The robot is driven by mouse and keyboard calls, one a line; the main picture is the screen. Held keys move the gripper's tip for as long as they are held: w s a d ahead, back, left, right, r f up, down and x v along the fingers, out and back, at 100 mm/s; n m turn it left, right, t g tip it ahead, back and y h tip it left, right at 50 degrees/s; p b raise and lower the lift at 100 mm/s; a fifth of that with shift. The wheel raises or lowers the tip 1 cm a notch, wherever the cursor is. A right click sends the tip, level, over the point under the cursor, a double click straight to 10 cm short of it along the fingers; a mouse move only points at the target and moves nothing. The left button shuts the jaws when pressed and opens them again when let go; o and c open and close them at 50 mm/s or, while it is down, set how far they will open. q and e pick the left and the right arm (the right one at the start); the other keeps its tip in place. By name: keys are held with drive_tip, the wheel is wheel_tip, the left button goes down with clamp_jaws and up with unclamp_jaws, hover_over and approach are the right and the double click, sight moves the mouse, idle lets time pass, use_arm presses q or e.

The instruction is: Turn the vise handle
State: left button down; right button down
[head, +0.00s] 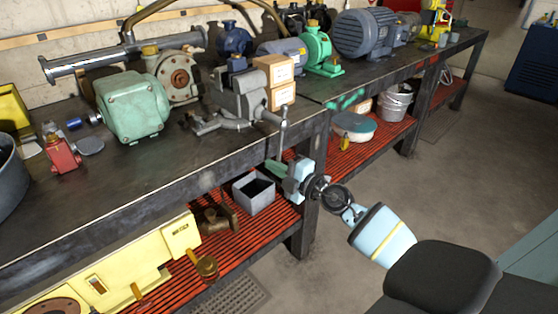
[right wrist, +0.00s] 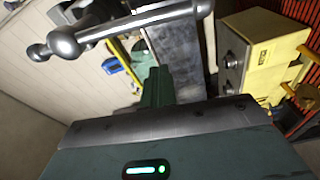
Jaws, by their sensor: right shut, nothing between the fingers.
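The grey vise (head: 240,98) stands on the bench near its front edge. Its handle (head: 283,128) is a thin metal bar hanging roughly upright past the bench edge, with a knob at its end. My right gripper (head: 276,169) is shut and empty, near the handle's lower end. In the right wrist view, the shiny handle (right wrist: 130,22) with its ball ends crosses above my shut fingers (right wrist: 155,90). The handle is not between the fingers; whether they touch it I cannot tell. My left gripper is not in view.
The dark workbench (head: 130,185) carries a green motor (head: 132,105), cardboard boxes (head: 275,75) and several pumps. Below, the red slatted shelf (head: 240,255) holds a grey bin (head: 253,192) close to my right gripper. The floor (head: 440,150) to the right is clear.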

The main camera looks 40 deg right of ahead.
sight(279, 156)
drive_tip(key=w+d+b, duration=0.2)
drive_tip(key=d+b, duration=0.1)
drive_tip(key=shift+w+f, duration=0.15)
drive_tip(key=shift+f, duration=0.2)
drive_tip(key=shift+d+b, duration=0.15)
drive_tip(key=shift+b, duration=0.15)
drive_tip(key=shift+r, duration=0.1)
drive_tip(key=shift+d, duration=0.15)
drive_tip(key=shift+d+n+p, duration=0.45)
drive_tip(key=shift+d+n, duration=0.15)
drive_tip(key=shift+n, duration=0.2)
drive_tip(key=shift+a, duration=0.15)
